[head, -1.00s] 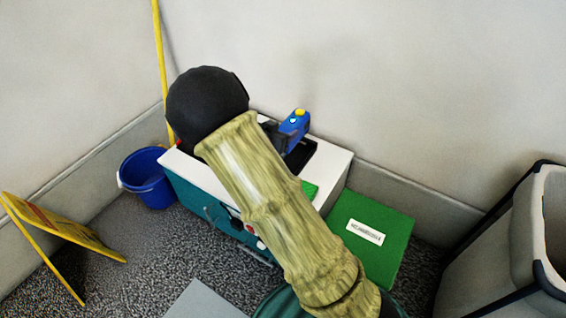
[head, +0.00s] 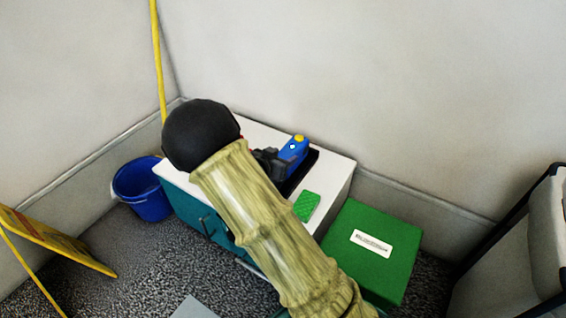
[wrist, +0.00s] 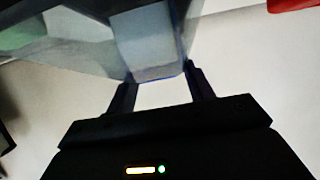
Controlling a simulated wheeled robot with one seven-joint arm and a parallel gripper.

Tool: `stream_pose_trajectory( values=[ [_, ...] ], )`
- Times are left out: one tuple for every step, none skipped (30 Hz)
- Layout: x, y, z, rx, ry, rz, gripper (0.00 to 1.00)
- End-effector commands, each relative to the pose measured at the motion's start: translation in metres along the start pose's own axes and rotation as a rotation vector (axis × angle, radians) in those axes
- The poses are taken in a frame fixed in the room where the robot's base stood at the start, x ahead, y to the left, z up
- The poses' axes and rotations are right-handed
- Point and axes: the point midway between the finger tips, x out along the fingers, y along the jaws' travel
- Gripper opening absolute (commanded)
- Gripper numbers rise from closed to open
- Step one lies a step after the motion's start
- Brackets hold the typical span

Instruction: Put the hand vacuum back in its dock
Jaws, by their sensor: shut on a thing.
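The hand vacuum (head: 293,152), blue with a yellow button on top, is at the back right of the white cabinet top. My gripper (head: 270,160) reaches it from the left and is shut on it. In the wrist view the two fingers of my gripper (wrist: 160,78) close on the blurred, blue-grey vacuum (wrist: 150,45). A black dock-like base (head: 312,163) shows on the cabinet under and beside the vacuum. I cannot tell whether the vacuum touches it; my arm and gripper hide part of that spot.
The white-topped teal cabinet (head: 335,180) carries a green sponge-like block (head: 307,206). A green box (head: 360,265) stands at its right, a blue bucket (head: 143,190) at its left. A yellow sign (head: 55,240) and a grey bin (head: 520,260) stand farther out. Walls close off the back.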

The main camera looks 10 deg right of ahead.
Motion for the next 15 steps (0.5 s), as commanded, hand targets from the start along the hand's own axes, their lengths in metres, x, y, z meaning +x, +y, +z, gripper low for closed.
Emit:
stream_pose_trajectory(
  values=[
    [0.0043, 0.0004, 0.007, 0.001, 0.004, 0.001, 0.0],
    [0.0052, 0.0007, 0.0084, 0.001, 0.004, 0.002, 0.0],
    [0.0059, 0.001, 0.0093, 0.002, 0.004, 0.002, 0.0],
    [0.0061, 0.0012, 0.0094, 0.002, 0.005, 0.003, 0.0],
    [0.006, 0.0012, 0.0091, 0.003, 0.005, 0.003, 0.0],
    [0.0055, 0.001, 0.0085, 0.003, 0.005, 0.002, 0.0],
    [0.0052, 0.0008, 0.0082, 0.002, 0.005, 0.002, 0.0],
    [0.0046, 0.0003, 0.0082, 0.002, 0.004, 0.001, 0.0],
    [0.0043, -0.0001, 0.0083, 0.002, 0.004, 0.0, 0.0],
    [0.0043, -0.0002, 0.0083, 0.002, 0.004, 0.0, 0.0],
    [0.0042, -0.0002, 0.0084, 0.002, 0.004, 0.0, 0.0],
    [0.0043, -0.0004, 0.0087, 0.002, 0.004, 0.0, 0.0],
    [0.0043, -0.0006, 0.0093, 0.001, 0.004, -0.001, 0.0],
    [0.0045, -0.0007, 0.0101, 0.001, 0.004, -0.001, 0.0],
    [0.0048, -0.0008, 0.011, 0.001, 0.004, -0.001, 0.0]
  ],
)
